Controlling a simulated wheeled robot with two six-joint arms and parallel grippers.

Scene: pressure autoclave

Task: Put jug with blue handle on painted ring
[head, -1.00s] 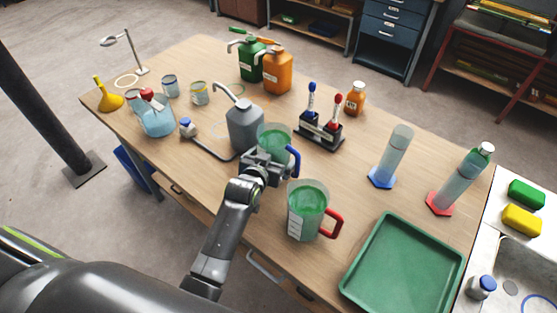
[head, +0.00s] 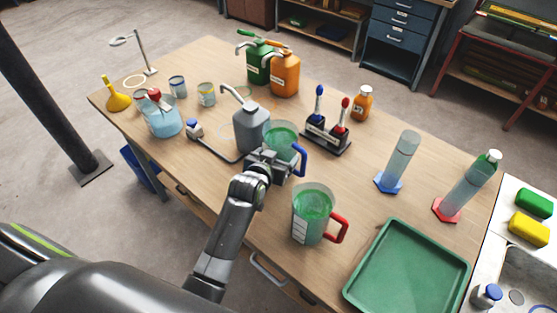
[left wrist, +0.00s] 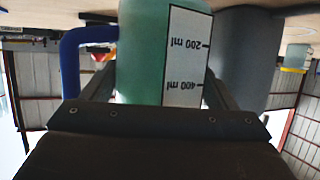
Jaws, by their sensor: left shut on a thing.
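The jug with the blue handle (head: 282,136) holds green liquid and stands upright between the grey canister and the jug with the red handle. My left gripper (head: 272,162) is shut around its near side. In the left wrist view the jug (left wrist: 143,50) shows upside down between the fingers (left wrist: 157,88), with its scale label and blue handle. I cannot tell whether its base touches the table. A pale ring (head: 133,82) lies on the table at the far left, by the lamp-like stand. A fainter ring shows left of the grey canister, partly hidden. My right gripper is not in view.
The grey canister (head: 250,127) is close beside the jug. A red-handled jug (head: 313,214) and a green tray (head: 410,268) are to the right. A pen-like holder (head: 328,139) is behind.

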